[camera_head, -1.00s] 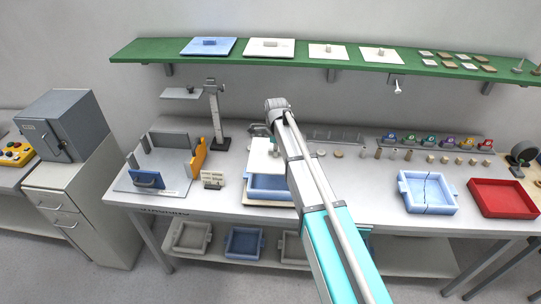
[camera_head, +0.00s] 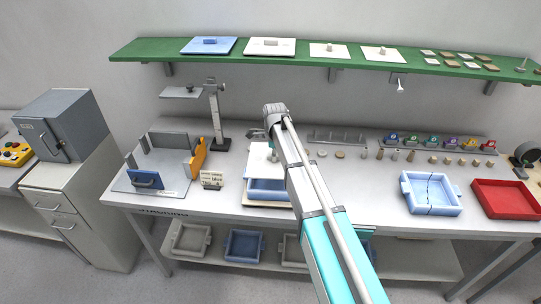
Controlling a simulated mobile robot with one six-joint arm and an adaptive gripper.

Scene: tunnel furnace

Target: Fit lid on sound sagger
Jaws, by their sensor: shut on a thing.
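A white lid (camera_head: 262,160) is over a blue sagger (camera_head: 266,188) on the worktable, left of my arm. The lid covers the back of the sagger in the picture; whether they touch I cannot tell. My gripper (camera_head: 268,143) is at the lid's upper part, shut on it; my arm hides most of the fingers and the right side of the lid and sagger. Another blue sagger (camera_head: 430,192), with a dark crack across it, sits on the right of the table.
A red tray (camera_head: 507,198) is beside the cracked sagger. A green shelf (camera_head: 360,60) above holds several lids. A grey-walled fixture (camera_head: 163,170) and a stand (camera_head: 216,115) are to the left. Small pieces line the table behind. Several saggers lie on the lower shelf (camera_head: 400,258).

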